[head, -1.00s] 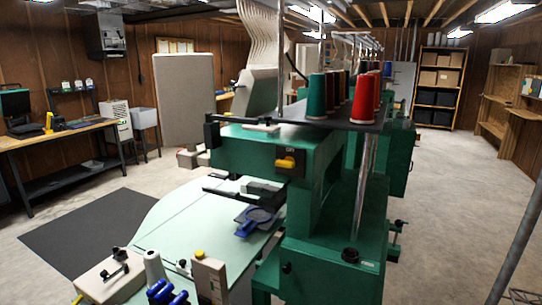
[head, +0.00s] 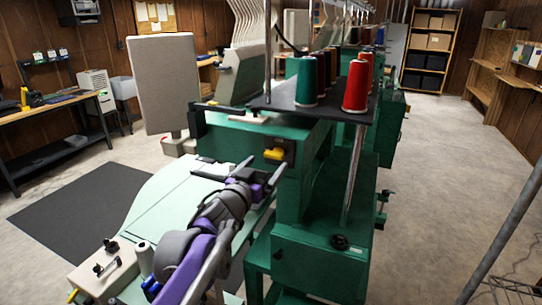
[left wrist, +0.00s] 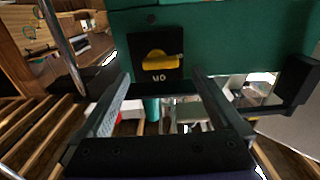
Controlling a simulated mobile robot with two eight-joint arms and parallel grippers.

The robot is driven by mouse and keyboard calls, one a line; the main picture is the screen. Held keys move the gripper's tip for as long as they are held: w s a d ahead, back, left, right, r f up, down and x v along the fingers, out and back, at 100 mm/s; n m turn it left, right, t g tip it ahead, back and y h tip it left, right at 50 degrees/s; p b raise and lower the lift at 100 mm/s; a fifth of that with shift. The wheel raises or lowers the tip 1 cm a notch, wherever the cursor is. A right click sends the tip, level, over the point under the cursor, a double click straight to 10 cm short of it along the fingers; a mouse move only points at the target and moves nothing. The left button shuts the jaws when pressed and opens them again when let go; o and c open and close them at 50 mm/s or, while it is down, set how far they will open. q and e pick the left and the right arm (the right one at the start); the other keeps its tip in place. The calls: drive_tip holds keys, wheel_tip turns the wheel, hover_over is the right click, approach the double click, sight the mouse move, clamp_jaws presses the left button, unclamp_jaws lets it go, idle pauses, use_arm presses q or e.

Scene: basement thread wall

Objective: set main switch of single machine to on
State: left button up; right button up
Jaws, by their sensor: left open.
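The single machine (head: 300,215) is a green embroidery machine with a pale table. Its main switch (head: 274,154) is a yellow knob on a black plate on the front of the green head. In the left wrist view, which is upside down, the yellow switch (left wrist: 160,60) lies roughly horizontal beside an upside-down ON mark. My left gripper (head: 265,165) is open and empty, just below and in front of the switch in the head view. In the left wrist view the open fingers of my left gripper (left wrist: 161,74) point towards the switch plate, apparently apart from it. My right gripper is out of view.
Thread cones (head: 356,86) stand on the black rack above the head. The pale machine table (head: 155,205) lies below my left arm. A grey panel (head: 160,85) stands behind at left. A workbench (head: 50,115) is at the far left. Open floor lies to the right.

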sight(272, 156)
use_arm(q)
drive_tip(key=x, duration=0.5)
drive_tip(key=shift+p, duration=0.3)
drive_tip(key=shift+a, duration=0.1)
drive_tip(key=c, duration=1.4)
